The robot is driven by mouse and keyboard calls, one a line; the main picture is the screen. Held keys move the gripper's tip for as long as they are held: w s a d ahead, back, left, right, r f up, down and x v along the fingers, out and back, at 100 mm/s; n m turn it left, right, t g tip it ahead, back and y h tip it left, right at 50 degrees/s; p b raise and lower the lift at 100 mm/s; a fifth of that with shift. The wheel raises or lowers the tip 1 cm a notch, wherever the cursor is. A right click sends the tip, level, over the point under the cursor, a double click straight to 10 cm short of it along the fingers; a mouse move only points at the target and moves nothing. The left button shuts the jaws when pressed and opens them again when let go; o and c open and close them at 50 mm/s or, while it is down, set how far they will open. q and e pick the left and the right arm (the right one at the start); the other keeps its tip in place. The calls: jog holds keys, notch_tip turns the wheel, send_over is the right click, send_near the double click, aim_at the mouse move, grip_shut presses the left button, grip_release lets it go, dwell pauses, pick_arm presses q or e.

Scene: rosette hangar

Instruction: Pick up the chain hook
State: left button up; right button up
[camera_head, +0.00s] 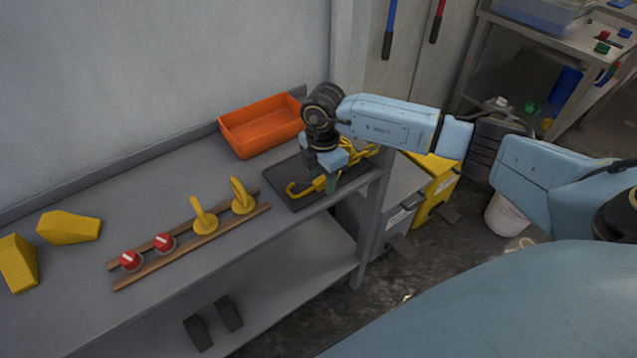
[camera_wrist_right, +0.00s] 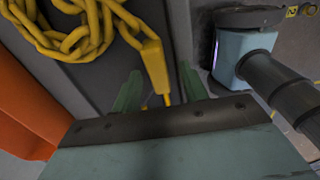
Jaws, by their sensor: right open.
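The yellow chain hook (camera_head: 300,189) lies on a dark mat (camera_head: 277,180) at the right end of the grey bench. Its yellow chain (camera_head: 359,152) runs behind my gripper to the right; the chain also shows in the right wrist view (camera_wrist_right: 62,45), joined to a yellow block-shaped piece (camera_wrist_right: 155,66). My right gripper (camera_head: 331,184) points down over the hook's shank. In the right wrist view its green fingers (camera_wrist_right: 158,92) are apart, with the yellow piece between them. The hook's curved end is hidden there. My left gripper is not in view.
An orange tray (camera_head: 262,131) stands behind the mat, against the wall. Yellow hooks (camera_head: 204,220) and red round knobs (camera_head: 165,243) sit on wooden rails to the left. Yellow blocks (camera_head: 68,227) lie farther left. Bins (camera_head: 437,190) stand beside the bench's right end.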

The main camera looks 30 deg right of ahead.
aim_at(322, 179)
jog(key=shift+r, duration=0.1)
grip_shut()
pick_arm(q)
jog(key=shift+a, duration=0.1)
